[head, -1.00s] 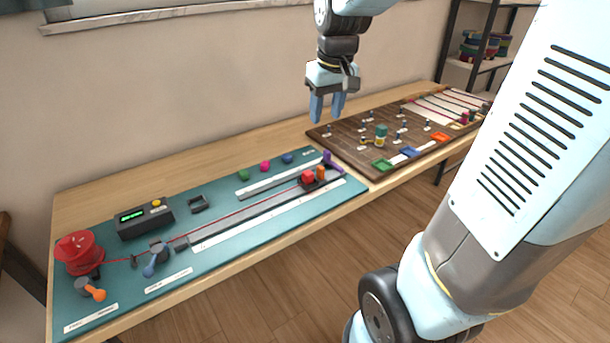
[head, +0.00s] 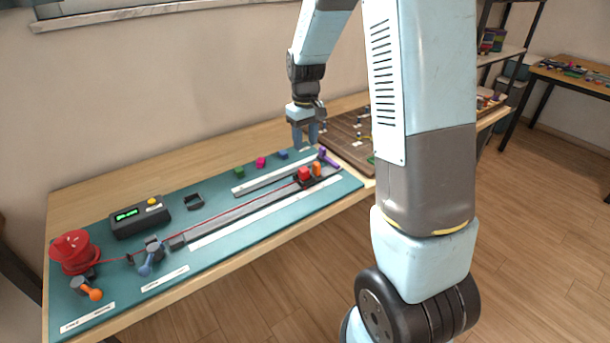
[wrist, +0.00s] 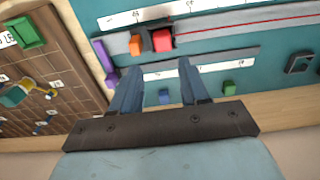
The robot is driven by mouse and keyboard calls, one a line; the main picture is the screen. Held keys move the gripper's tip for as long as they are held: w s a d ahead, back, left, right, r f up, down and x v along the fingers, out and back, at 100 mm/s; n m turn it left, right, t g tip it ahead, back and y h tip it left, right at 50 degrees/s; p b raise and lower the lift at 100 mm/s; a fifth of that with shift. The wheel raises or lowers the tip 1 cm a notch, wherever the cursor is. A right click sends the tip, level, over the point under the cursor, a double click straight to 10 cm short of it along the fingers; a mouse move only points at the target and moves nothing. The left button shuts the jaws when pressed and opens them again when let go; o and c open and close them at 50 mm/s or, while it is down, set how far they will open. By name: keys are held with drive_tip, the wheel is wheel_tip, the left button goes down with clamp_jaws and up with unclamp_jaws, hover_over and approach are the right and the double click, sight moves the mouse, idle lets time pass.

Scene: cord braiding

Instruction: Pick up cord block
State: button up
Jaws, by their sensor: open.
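A red block (head: 304,173) sits on a dark carriage at the right end of the slotted rail, where the red cord (head: 240,197) ends. It also shows in the wrist view (wrist: 162,40), just beyond my fingertips. An orange block (head: 317,169) stands right beside it. Green (head: 239,171), magenta (head: 260,162) and blue (head: 282,154) blocks lie on the teal mat behind the rail. My gripper (head: 305,143) is open and empty, above the mat near the blue and red blocks. In the wrist view its fingers (wrist: 157,64) are spread, and I cannot make out the magenta block there.
A purple piece (head: 327,158) lies at the mat's right end. A red spool (head: 73,250), levers and a black box with a green display (head: 140,219) fill the left end. A dark wooden board (head: 345,140) lies to the right, partly hidden by my arm.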

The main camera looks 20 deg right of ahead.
sight(304, 169)
drive_tip(key=f, duration=1)
drive_tip(key=shift+w+a+f, duration=0.1)
drive_tip(key=shift+a+f, duration=0.15)
drive_tip(key=shift+f, duration=0.05)
drive_tip(key=c, duration=0.8)
drive_tip(key=shift+o, duration=0.2)
drive_tip(key=shift+r, duration=0.15)
